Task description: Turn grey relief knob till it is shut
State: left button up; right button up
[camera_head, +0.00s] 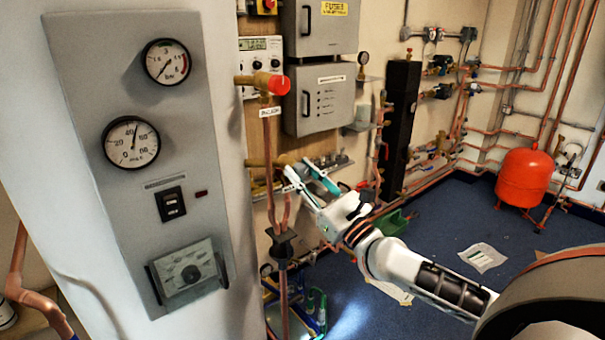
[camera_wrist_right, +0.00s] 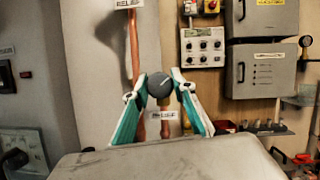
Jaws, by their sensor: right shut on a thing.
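The grey relief knob (camera_wrist_right: 159,86) is a dark round cap on a copper pipe (camera_wrist_right: 166,126) and shows in the right wrist view. My right gripper (camera_wrist_right: 159,80) has its two teal-and-white fingers around it, with the tips touching its left and right sides. A white label (camera_wrist_right: 164,115) sits just below the knob, partly too small to read. My left gripper is not in view.
A red-capped valve (camera_head: 277,85) stands above my gripper on the same pipework. A panel with two gauges (camera_head: 133,143) fills the left side. Grey boxes (camera_head: 321,100) hang behind. A red tank (camera_head: 525,177) stands at the far right on blue floor.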

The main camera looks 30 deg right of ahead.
jog(key=n+y, duration=0.1)
jog(key=n, duration=0.3)
jog(key=shift+g+y, duration=0.3)
jog(key=shift+y, duration=0.1)
jog(key=n, duration=0.2)
jog(key=n+g+y, duration=0.1)
jog(key=n, duration=0.1)
jog(key=shift+r+y+p, duration=0.1)
jog(key=shift+y+p, duration=0.2)
jog(key=shift+p, duration=0.1)
jog(key=n+g+y, duration=0.1)
jog(key=n, duration=0.2)
jog(key=shift+p, duration=0.4)
jog(key=shift+n+g+y+p, duration=0.3)
jog(key=shift+n+g+p, duration=0.25)
jog(key=shift+n, duration=0.75)
jog(key=o, duration=1.1)
